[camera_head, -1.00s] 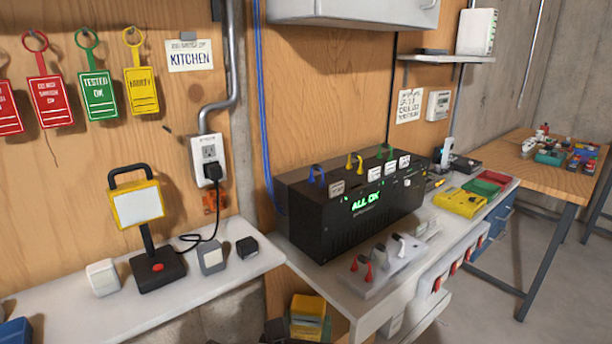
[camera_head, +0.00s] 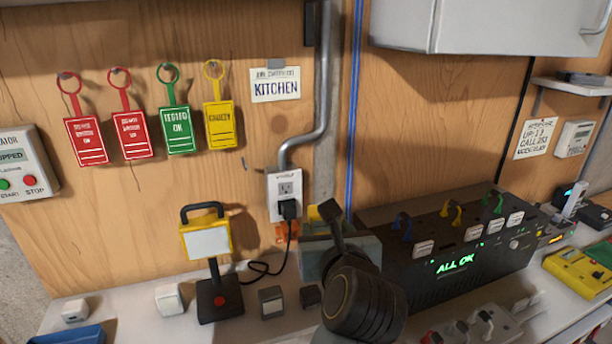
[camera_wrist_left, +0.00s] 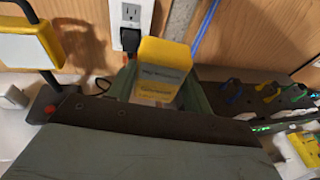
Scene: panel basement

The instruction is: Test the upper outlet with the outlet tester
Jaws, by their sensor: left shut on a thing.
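The outlet tester (camera_wrist_left: 163,72) is a yellow block with a pale printed label. My left gripper (camera_wrist_left: 158,88) is shut on it, one finger on each side, in the left wrist view. In the head view only a small yellow part of the tester (camera_head: 314,213) shows beside the left gripper (camera_head: 325,228). The white wall outlet has an empty upper outlet (camera_head: 286,188) and a black plug (camera_head: 289,208) in its lower socket. The gripper and tester appear just right of and below the upper outlet. The tester's prongs are hidden. My right gripper is out of view.
A yellow work lamp (camera_head: 207,240) stands left of the outlet, its black cord (camera_head: 262,268) running to the plug. A black box (camera_head: 440,250) reading ALL OK stands to the right. A conduit (camera_head: 318,110) rises above the outlet. Coloured tags (camera_head: 178,130) hang upper left.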

